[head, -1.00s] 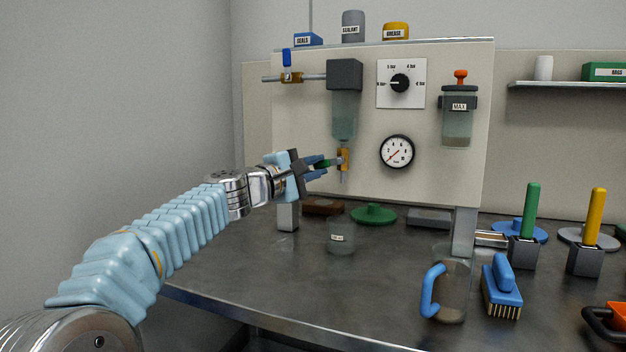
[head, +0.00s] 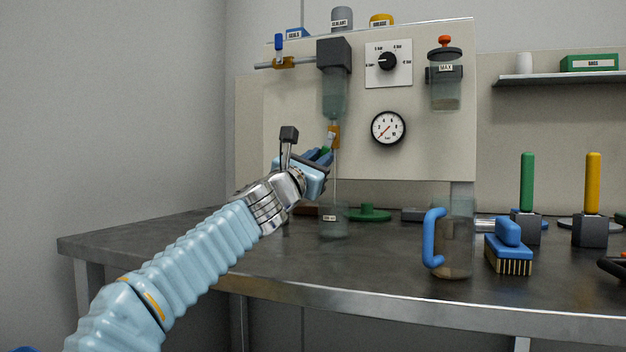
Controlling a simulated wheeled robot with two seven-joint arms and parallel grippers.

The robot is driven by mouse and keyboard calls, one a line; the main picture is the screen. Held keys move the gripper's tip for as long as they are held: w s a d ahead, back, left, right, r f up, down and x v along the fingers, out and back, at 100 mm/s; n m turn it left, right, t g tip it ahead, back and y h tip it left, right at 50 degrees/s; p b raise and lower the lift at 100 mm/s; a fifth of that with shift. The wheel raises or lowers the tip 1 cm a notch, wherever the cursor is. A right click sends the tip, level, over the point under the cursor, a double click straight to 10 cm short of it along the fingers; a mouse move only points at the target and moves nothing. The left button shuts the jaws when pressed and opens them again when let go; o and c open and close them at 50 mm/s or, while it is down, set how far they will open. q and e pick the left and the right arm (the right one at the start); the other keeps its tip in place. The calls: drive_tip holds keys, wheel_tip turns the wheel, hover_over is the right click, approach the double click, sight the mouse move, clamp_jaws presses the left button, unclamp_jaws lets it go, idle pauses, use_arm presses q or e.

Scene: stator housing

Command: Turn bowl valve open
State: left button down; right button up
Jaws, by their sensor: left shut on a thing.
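The bowl valve (head: 334,132) is a small brass body under the clear filter bowl (head: 335,95) on the upright panel. A thin pale vertical line, like a stream, runs from below the valve down to the clear cup (head: 333,224) on the bench. The cup stands under the valve. My right gripper is not in view.
A blue-handled valve (head: 279,46) sits on the pipe at upper left. A pressure dial (head: 388,61), a gauge (head: 388,128) and an oiler (head: 445,80) are on the panel. A blue-handled jug (head: 455,245) and a brush (head: 509,245) stand at the bench's right front.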

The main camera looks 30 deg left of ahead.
use_arm(q)
drive_tip(key=shift+w+d+f+n+y+b, duration=0.1)
drive_tip(key=shift+d+n+y+b, duration=0.3)
drive_tip(key=shift+n, duration=0.65)
drive_tip(key=shift+w+d+f+n+y+b, duration=0.1)
drive_tip(key=shift+d+n+y+b, duration=0.15)
drive_tip(key=shift+n+y, duration=0.55)
drive_tip(key=shift+w+d+f+n+y+b, duration=0.1)
drive_tip(key=shift+d+n+y+b, duration=0.2)
drive_tip(key=shift+n, duration=0.95)
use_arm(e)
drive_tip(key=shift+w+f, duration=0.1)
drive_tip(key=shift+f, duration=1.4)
use_arm(q)
drive_tip(key=c, duration=1)
unclamp_jaws()
drive_tip(key=shift+r, duration=0.1)
drive_tip(key=shift+c, duration=0.2)
drive_tip(key=shift+s, duration=0.1)
drive_tip(key=v, duration=1.3)
drive_tip(key=shift+s+d, duration=0.25)
drive_tip(key=shift+s, duration=0.1)
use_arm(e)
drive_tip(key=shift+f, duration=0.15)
